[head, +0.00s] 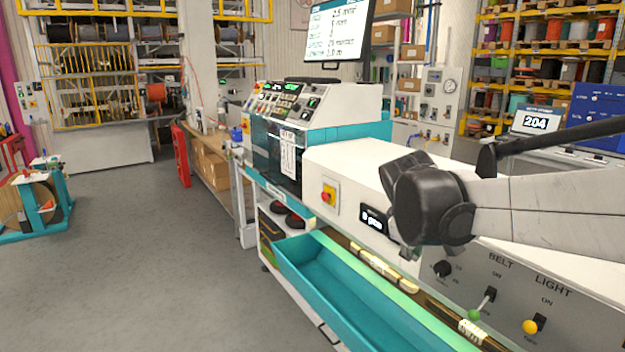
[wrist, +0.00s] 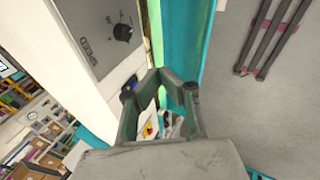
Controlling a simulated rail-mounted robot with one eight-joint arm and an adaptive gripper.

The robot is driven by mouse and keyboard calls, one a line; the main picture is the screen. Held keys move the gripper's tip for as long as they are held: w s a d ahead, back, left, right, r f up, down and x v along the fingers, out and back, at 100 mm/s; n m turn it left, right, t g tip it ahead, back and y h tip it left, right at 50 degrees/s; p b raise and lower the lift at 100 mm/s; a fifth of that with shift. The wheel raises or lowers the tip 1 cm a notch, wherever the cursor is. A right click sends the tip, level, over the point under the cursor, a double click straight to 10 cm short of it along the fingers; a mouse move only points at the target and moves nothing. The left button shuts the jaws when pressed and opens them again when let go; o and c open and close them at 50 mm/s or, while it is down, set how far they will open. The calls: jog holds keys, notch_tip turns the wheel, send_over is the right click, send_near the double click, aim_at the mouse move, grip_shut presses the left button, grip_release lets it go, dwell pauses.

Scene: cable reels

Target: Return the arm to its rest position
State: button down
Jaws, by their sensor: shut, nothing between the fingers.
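My arm reaches in from the right in the head view, its pale link and dark joint (head: 432,203) in front of the white machine housing (head: 345,165). My gripper is not clearly seen there. In the wrist view my gripper (wrist: 160,76) is shut and empty, its dark green finger links drawn together. It is beside the grey control panel with a black knob (wrist: 122,32) and over the edge of a teal strip (wrist: 192,45). Whether it touches either cannot be told.
A teal tray (head: 350,300) runs along the machine's front below the belt. Switches marked BELT (head: 483,303) and LIGHT (head: 534,325) sit near my arm. A monitor (head: 338,28) stands behind. A cable reel stand (head: 38,205) is at far left; grey floor (head: 150,270) between is clear.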

jog(key=s+a+f+m+t+y, duration=0.1)
jog(key=s+m, duration=0.3)
jog(key=s, duration=0.7)
jog(key=s+f+m+y, duration=0.2)
jog(key=s+f+m, duration=0.2)
jog(key=s, duration=0.8)
jog(key=shift+s+a+t, duration=0.15)
jog(key=shift+a+t, duration=0.2)
jog(key=shift+t, duration=0.05)
